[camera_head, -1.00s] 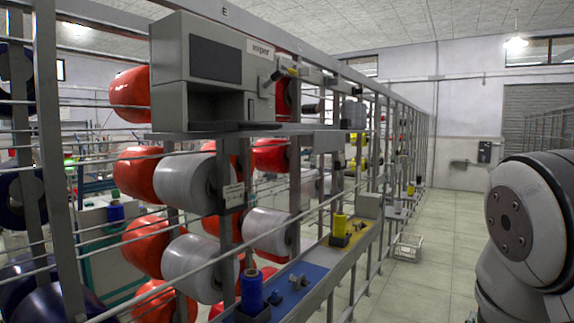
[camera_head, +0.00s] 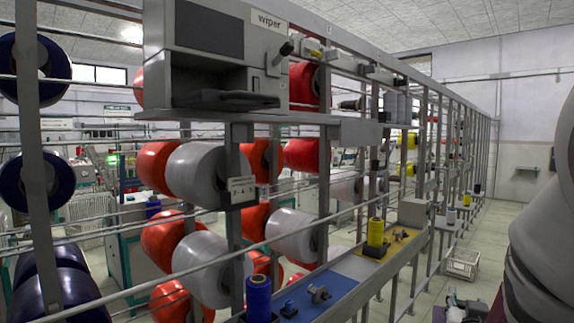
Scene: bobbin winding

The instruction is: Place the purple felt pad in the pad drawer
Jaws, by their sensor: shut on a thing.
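My gripper (camera_head: 457,309) shows only in part at the bottom right edge, beside my pale arm, and is cut off by the frame. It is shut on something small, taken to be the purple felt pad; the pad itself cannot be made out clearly. No drawer labelled as the pad drawer can be read. A grey box labelled "wiper" (camera_head: 215,55) is fixed high on the rack at the upper left. It has an open front bay with a dark tray (camera_head: 228,100) in it. My gripper is far from this box.
A shelf below holds a blue spool (camera_head: 258,298) on a blue section and a yellow spool (camera_head: 375,233) on a yellow section. Large red and grey bobbins (camera_head: 200,268) fill the rack. A wire basket (camera_head: 461,263) stands on the open aisle floor (camera_head: 497,240).

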